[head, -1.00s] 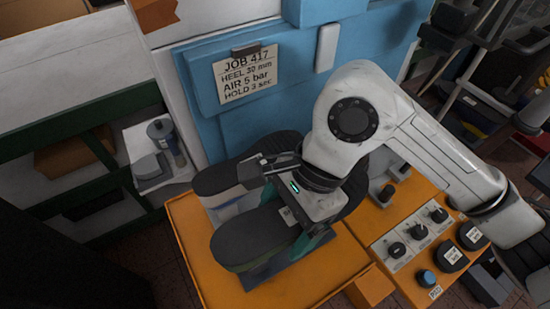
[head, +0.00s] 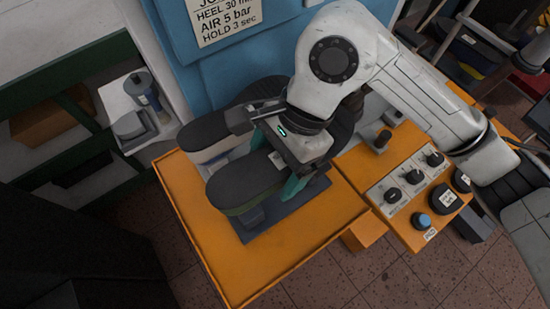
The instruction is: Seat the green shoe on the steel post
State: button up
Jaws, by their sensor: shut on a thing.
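The green shoe (head: 245,184) is sole-up, its dark sole uppermost and a thin strip of green upper showing along its lower edge. My gripper (head: 290,165) is at the right end of this shoe and shut on it; the fingertips are mostly hidden by the hand and shoe. A teal piece (head: 294,188) shows below the hand. The shoe is over a dark plate (head: 285,212) on the orange table (head: 210,255). The steel post is hidden, so I cannot tell whether the shoe touches it.
Another sole-up shoe (head: 215,128) with a pale upper is close behind. A control panel (head: 412,185) with knobs and a blue button is at right. A blue machine wall (head: 225,75) with a job sign (head: 228,18) rises behind. The table's front left is clear.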

jog(key=shift+f+b, duration=2.5)
jog(key=shift+b, duration=0.4)
jog(key=shift+f+b, duration=0.15)
jog(key=shift+b, duration=0.2)
jog(key=o, duration=1.6)
jog(key=shift+c, duration=0.2)
jog(key=b+v, duration=0.1)
jog(key=v, duration=0.9)
jog(key=shift+d+r, duration=0.1)
jog(key=shift+r, duration=0.25)
